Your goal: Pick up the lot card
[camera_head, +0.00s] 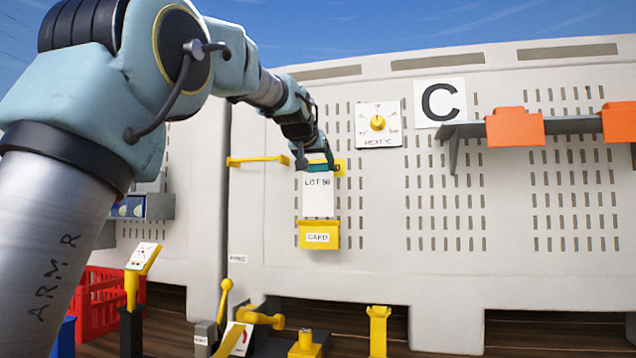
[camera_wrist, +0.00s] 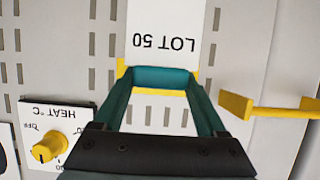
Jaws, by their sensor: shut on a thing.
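The lot card (camera_head: 318,197) is a white upright card marked LOT 50, in front of the pale slotted wall in the head view. Its lower end is at the yellow holder labelled CARD (camera_head: 319,236); I cannot tell whether it still sits inside. My gripper (camera_head: 318,167) is at the card's top edge, its teal fingers shut on it. In the wrist view the card (camera_wrist: 163,30) appears upside down, beyond the closed teal fingertips (camera_wrist: 163,76). A yellow piece shows behind the fingertips.
A yellow handle (camera_head: 258,160) juts out left of the card. A HEAT dial (camera_head: 377,123) and a shelf with orange bins (camera_head: 515,127) are to the right. Yellow levers and posts (camera_head: 378,330) stand below, and a red crate (camera_head: 105,300) is at lower left.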

